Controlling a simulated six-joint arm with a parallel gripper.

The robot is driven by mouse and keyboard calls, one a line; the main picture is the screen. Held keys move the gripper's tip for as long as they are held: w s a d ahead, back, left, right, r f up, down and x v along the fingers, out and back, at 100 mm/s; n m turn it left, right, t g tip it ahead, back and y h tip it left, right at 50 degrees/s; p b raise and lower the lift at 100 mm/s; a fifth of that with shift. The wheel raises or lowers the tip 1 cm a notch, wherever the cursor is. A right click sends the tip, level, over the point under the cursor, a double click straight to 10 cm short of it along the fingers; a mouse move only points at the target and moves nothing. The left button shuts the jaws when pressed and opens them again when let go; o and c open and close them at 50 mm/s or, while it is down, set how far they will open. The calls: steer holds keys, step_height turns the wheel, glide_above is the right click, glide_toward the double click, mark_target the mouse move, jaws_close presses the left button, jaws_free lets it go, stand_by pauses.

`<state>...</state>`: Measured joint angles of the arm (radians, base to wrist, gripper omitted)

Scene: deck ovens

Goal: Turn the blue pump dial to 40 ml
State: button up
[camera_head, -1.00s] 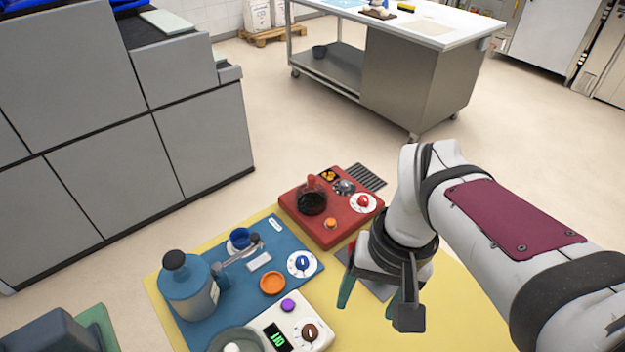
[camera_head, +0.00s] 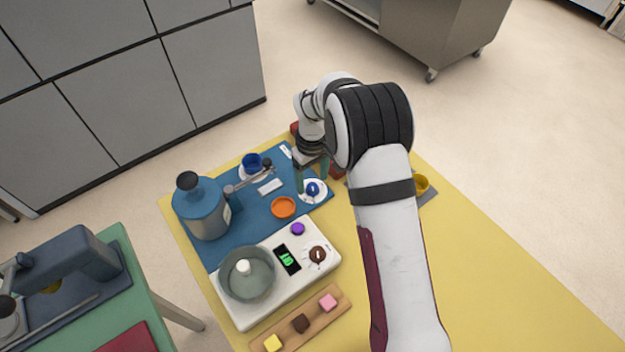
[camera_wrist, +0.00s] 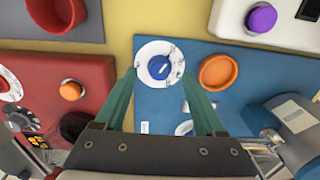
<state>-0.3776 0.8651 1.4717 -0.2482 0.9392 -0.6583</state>
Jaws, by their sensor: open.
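The blue pump dial (camera_head: 313,188) is a blue knob on a round white scale, on the blue mat (camera_head: 250,222) near its right edge. In the wrist view the dial (camera_wrist: 159,67) shows a white pointer mark on its knob; the scale figures are too small to read. My gripper (camera_head: 312,180) is open, with its green fingers pointing down at the dial. In the wrist view my gripper's fingers (camera_wrist: 165,85) lie to either side of the dial, apart from the knob. The blue pump bottle (camera_head: 203,212) stands at the left of the mat.
An orange round button or dish (camera_head: 283,207) lies beside the dial. A white scale unit (camera_head: 315,272) with a bowl is in front. The red unit (camera_wrist: 60,85) is mostly hidden by my arm in the head view.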

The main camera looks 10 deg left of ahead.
steer(key=shift+f, duration=1)
jaws_close()
